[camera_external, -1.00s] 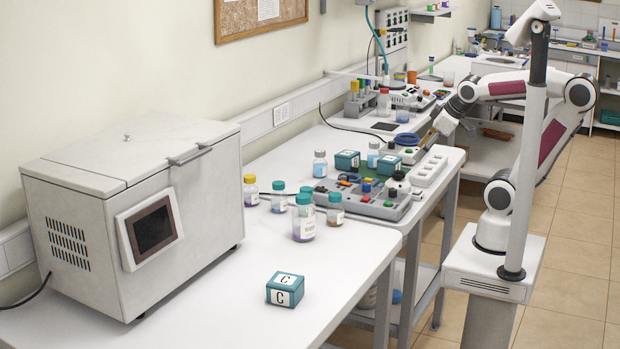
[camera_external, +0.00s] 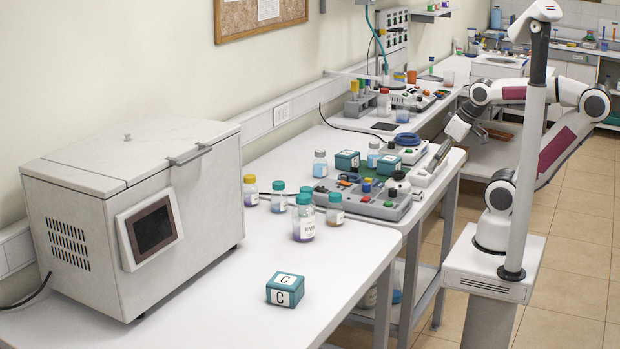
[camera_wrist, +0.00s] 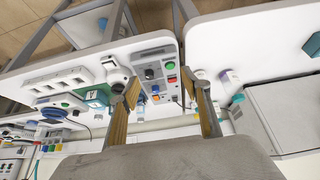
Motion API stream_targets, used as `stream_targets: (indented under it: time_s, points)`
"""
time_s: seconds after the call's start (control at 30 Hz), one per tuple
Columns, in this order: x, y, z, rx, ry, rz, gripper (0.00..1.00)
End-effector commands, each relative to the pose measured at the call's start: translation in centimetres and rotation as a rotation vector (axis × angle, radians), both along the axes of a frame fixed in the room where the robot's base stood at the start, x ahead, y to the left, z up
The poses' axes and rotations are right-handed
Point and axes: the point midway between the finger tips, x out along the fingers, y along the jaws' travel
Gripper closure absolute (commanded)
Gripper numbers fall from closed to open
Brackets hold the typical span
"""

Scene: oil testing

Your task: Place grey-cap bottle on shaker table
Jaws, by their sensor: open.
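A clear bottle with a grey cap (camera_external: 320,163) stands upright on the white bench, left of the teal "C" boxes.
Several teal-capped bottles and a yellow-capped bottle (camera_external: 250,191) stand near the large grey-white box (camera_external: 190,240). A teal "C" box (camera_external: 285,289) lies on the front bench. A white slotted block (camera_external: 428,170) lies at the right edge. The front bench has free room.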

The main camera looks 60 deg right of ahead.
Motion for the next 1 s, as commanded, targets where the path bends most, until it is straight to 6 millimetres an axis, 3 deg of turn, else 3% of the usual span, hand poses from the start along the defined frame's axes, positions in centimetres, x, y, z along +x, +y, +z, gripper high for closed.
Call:
stream_targets:
  time_s: [0.27, 0.67, 1.0]
  points:
    - [2.9, -0.8, 0.1, 0.002, -0.039, -0.031, 0.53]
    - [12.0, -4.5, -0.2, -0.004, -0.181, -0.135, 0.53]
    - [18.8, -9.2, -1.1, -0.024, -0.309, -0.229, 0.53]
